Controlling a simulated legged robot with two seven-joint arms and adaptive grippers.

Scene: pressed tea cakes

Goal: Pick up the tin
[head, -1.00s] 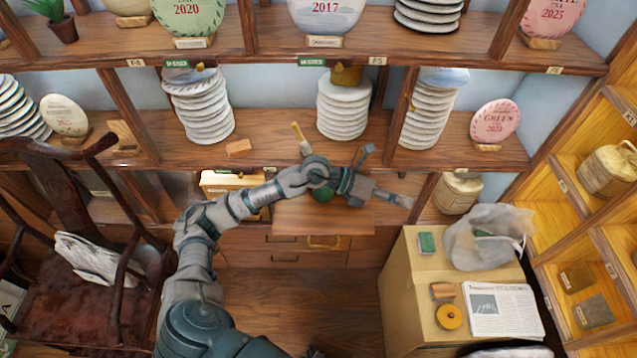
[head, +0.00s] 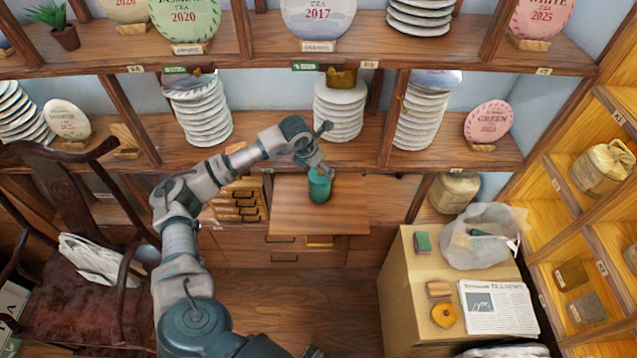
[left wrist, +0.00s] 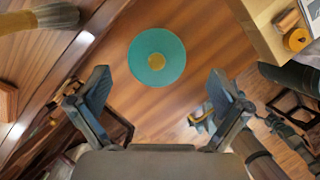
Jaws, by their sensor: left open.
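The tin (head: 319,187) is a small teal cylinder standing upright on the wooden pull-out board below the middle shelf. In the left wrist view I look down on its round teal lid with a gold knob (left wrist: 157,57). My left gripper (head: 323,166) is just above and behind the tin in the head view, pointing down. In the left wrist view its two fingers (left wrist: 159,80) are spread wide and empty, with the lid beyond them, between their lines. The fingers do not appear to touch the tin. I cannot make out my right gripper.
Stacks of pressed tea cakes (head: 340,110) stand on the shelf behind the board. A brush (left wrist: 40,18) lies close by in the wrist view. A cabinet (head: 405,290) with newspaper and a plastic bag stands at right, a chair (head: 75,240) at left. The board's right part is clear.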

